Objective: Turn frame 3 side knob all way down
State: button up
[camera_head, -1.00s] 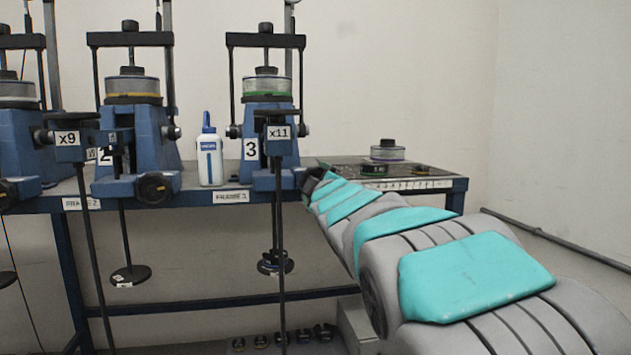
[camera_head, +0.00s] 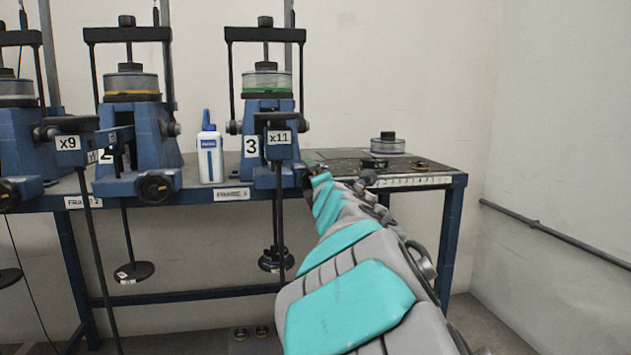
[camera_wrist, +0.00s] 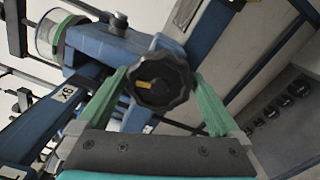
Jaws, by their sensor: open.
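Frame 3 (camera_head: 268,105) is a blue stand with a "3" label, a clear cell with a green band on top and an "x11" tag. In the wrist view its lobed black knob (camera_wrist: 160,80) faces me, with a yellow mark left of its centre. My gripper (camera_wrist: 161,74) is open, one green finger on each side of the knob; I cannot tell whether they touch it. In the head view my gripper (camera_head: 312,172) is at the lower right of frame 3, and this knob is mostly hidden there. A smaller side knob (camera_head: 303,126) sits higher on the frame.
Frame 2 (camera_head: 130,135) stands to the left with its own black knob (camera_head: 155,187). A white bottle (camera_head: 210,155) stands between the frames. A hanging rod with weights (camera_head: 276,258) is below frame 3. The bench (camera_head: 440,180) continues right with small parts.

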jog(key=v, duration=0.5)
jog(key=shift+s+d, duration=0.1)
jog(key=shift+s, duration=0.25)
